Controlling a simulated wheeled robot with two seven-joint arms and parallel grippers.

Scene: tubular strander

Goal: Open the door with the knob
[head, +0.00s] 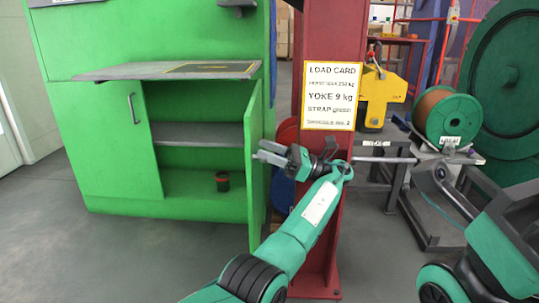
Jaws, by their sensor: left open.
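The green cabinet (60,60) stands at the left of the head view. Its right door (254,165) is swung out toward me and seen nearly edge-on, so the shelf and floor inside show. No knob is clearly visible on it. The left door (114,140) is shut and has a grey bar handle (133,108). My left gripper (268,152) is open and empty, with its fingers pointing left at the free side of the right door. I cannot tell whether they touch it.
A grey board (150,71) juts from the cabinet above the opening. A small dark cup (222,182) stands inside. A red post with a load card (333,95) rises behind my left wrist. A yellow yoke (380,92) and a spool (447,115) stand right. Floor in front of the cabinet is clear.

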